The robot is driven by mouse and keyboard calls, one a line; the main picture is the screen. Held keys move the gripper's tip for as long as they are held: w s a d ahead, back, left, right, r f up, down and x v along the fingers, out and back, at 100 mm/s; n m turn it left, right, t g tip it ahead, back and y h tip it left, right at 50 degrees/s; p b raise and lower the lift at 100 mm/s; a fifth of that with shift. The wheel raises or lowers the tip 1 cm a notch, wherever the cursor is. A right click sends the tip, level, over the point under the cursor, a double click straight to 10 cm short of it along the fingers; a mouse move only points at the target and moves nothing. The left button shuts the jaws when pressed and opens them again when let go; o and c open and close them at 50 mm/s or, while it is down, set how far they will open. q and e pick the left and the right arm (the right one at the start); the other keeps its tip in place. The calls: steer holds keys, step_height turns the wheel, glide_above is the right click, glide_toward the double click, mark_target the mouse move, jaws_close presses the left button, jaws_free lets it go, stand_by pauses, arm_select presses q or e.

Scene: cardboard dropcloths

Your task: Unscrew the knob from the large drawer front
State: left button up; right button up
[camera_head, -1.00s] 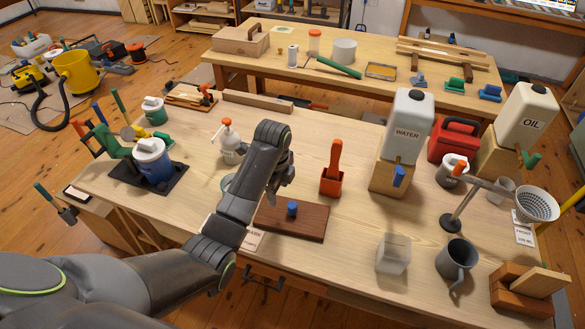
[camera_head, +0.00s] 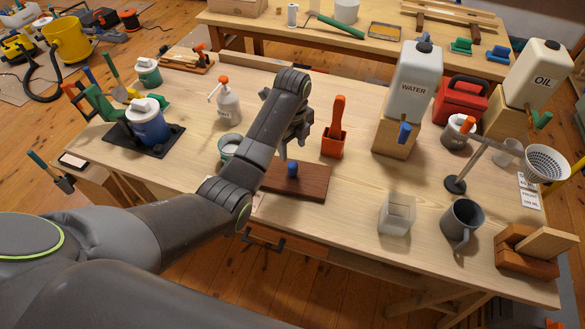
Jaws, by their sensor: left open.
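The large drawer front (camera_head: 312,183) is a dark brown wooden board lying flat near the front edge of the workbench. Its blue knob (camera_head: 292,169) stands upright on the board's upper face. My left gripper (camera_head: 299,137) hangs above and just behind the knob, apart from it. It is open and I see nothing held in it. My left forearm hides the left end of the board. My right gripper is out of view.
An orange-red holder (camera_head: 334,141) stands right behind the board. The water container (camera_head: 414,78) is on a wooden block farther right. A white spray bottle (camera_head: 227,104) is behind my arm.

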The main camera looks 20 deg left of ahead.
mark_target(292, 165)
arm_select(q)
step_height(292, 165, down, 9)
stand_by(0.3)
steer(key=c, duration=1)
steer(key=n+p, duration=0.2)
steer(key=n, duration=0.1)
steer(key=shift+r+n, duration=0.2)
steer(key=shift+n, duration=0.1)
steer(key=shift+c, duration=0.2)
steer(key=n+p, duration=0.2)
steer(key=n, duration=0.1)
steer(key=shift+n, duration=0.4)
steer(key=n+p, duration=0.1)
steer(key=n, duration=0.3)
steer(key=shift+n+p, duration=0.3)
steer(key=shift+n, duration=0.1)
steer(key=n+p, duration=0.1)
steer(key=n, duration=0.4)
steer(key=shift+s+f, duration=0.1)
steer(key=shift+f, duration=0.05)
